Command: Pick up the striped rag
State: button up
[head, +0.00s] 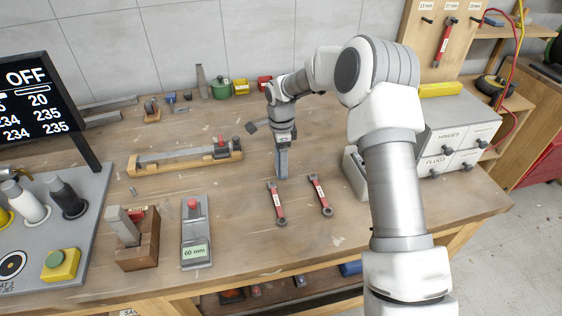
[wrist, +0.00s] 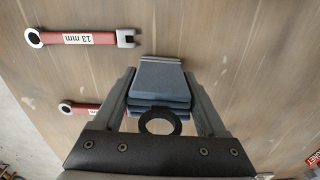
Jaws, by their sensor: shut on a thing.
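The striped rag (wrist: 157,78) shows in the wrist view as a folded, layered slate-blue bundle with thin pale stripes along its far edge. It sits between the two fingers of my gripper (wrist: 165,90), which is shut on it. A dark ring partly covers its near side. In the head view my gripper (head: 281,172) points down over the middle of the bench, behind two red wrenches. The rag is hard to make out there, and I cannot tell whether it touches the bench.
Two red wrenches (head: 276,203) (head: 320,195) lie in front of my gripper. A wooden block with a metal bar (head: 185,158) is to the left. A grey drawer unit (head: 455,125) stands at the right. The 60 mm gauge (head: 196,232) lies at the front left.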

jog(key=shift+c, duration=0.9)
jog(key=shift+r, duration=0.15)
